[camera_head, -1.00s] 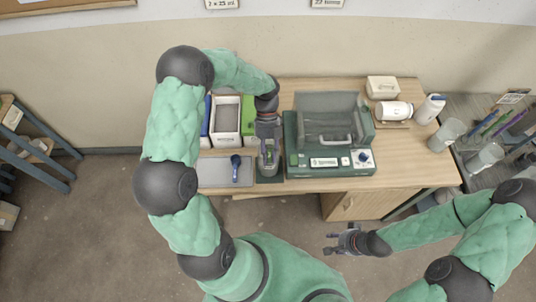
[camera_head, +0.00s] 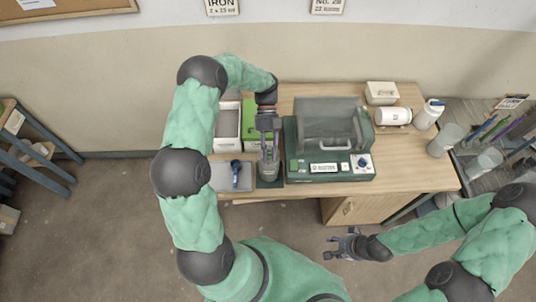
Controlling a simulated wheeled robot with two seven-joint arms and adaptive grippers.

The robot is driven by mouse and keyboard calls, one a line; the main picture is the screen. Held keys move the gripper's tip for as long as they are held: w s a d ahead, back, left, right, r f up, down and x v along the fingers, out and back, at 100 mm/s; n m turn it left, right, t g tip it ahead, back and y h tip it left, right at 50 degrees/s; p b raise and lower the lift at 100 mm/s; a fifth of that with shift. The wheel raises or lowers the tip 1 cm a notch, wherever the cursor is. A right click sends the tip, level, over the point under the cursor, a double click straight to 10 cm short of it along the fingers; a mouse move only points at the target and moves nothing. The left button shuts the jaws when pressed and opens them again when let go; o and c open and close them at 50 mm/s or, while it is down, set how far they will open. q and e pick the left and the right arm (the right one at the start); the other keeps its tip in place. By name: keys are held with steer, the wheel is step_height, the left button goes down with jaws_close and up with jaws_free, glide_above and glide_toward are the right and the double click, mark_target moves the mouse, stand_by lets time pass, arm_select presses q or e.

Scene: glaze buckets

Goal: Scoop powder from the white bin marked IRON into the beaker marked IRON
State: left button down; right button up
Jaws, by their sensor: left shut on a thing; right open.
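The white bin (camera_head: 227,132) stands at the back left of the table, partly behind my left arm; I cannot read its label. My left gripper (camera_head: 269,158) points down over a dark green mat (camera_head: 269,183), right of the bin. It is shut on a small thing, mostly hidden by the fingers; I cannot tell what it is. A blue scoop (camera_head: 236,172) lies on the grey tray (camera_head: 220,180) left of that gripper. My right gripper (camera_head: 338,243) is open and empty, in front of the table. I cannot make out a beaker marked IRON.
A green bin (camera_head: 249,125) stands beside the white one. A dark green machine with a clear hood (camera_head: 328,120) stands right of my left gripper. A white jar (camera_head: 393,115), a box (camera_head: 381,92) and a bottle (camera_head: 429,113) are at the back right.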

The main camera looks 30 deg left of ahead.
stand_by(0.6)
arm_select(q)
steer(key=shift+w+a+r+g+h+b, duration=0.25)
steer(key=shift+w+g+h+b, duration=0.2)
steer(key=shift+g, duration=0.2)
steer(key=shift+w+a+r+g+h+b, duration=0.25)
steer(key=shift+w+g+h+b, duration=0.15)
steer(key=shift+g, duration=0.25)
steer(key=shift+w+a+r+g, duration=0.15)
steer(key=shift+w+r+g, duration=0.05)
steer(key=shift+g, duration=0.1)
steer(key=shift+r, duration=0.1)
